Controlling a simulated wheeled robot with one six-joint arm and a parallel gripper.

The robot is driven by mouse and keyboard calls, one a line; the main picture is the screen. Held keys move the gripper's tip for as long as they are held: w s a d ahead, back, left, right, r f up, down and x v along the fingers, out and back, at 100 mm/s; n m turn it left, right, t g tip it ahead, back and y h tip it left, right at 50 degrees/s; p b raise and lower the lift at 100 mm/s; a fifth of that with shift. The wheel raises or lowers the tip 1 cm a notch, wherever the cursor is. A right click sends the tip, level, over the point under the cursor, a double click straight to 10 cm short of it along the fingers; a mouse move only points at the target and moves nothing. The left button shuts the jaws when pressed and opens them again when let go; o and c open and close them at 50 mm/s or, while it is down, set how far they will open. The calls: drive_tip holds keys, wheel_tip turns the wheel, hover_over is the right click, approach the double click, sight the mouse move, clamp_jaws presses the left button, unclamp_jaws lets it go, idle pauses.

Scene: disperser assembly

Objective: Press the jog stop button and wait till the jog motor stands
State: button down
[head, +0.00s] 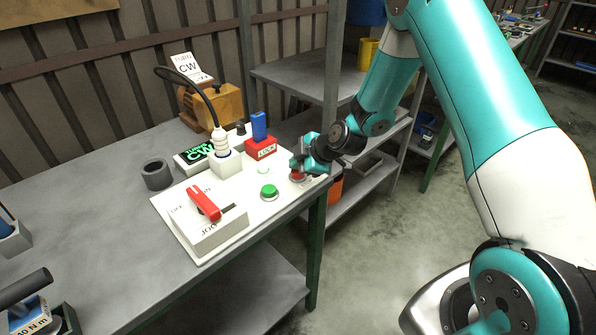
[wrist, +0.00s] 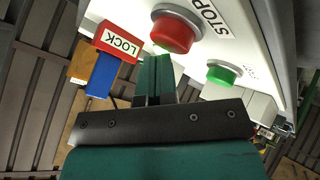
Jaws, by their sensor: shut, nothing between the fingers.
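The red stop button (wrist: 172,36) sits in a grey collar beside a STOP label in the wrist view. In the head view it (head: 297,177) is at the right corner of the white panel, partly hidden by my gripper (head: 299,163). My gripper (wrist: 154,62) is shut and empty, its fingertips right at the red button's edge; I cannot tell whether they touch. The jog motor (head: 216,104), an orange-brown block with a cylinder, stands at the back of the bench under a CW card. A display (head: 194,156) shows green text ending in CW.
A green button (head: 269,192) sits beside the red one. A red switch lever (head: 204,203) on a JOG box, a red LOCK block (head: 261,148) with a blue top, and a white connector with a black cable (head: 221,140) are nearby.

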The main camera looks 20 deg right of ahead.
sight(297, 172)
drive_tip(key=shift+f+b, duration=0.65)
drive_tip(key=shift+f, duration=0.05)
idle(0.4)
idle(0.3)
drive_tip(key=shift+r+p, duration=0.7)
drive_tip(key=shift+r, duration=0.6)
drive_tip(key=shift+r+p, duration=1.3)
drive_tip(key=shift+r, duration=1.25)
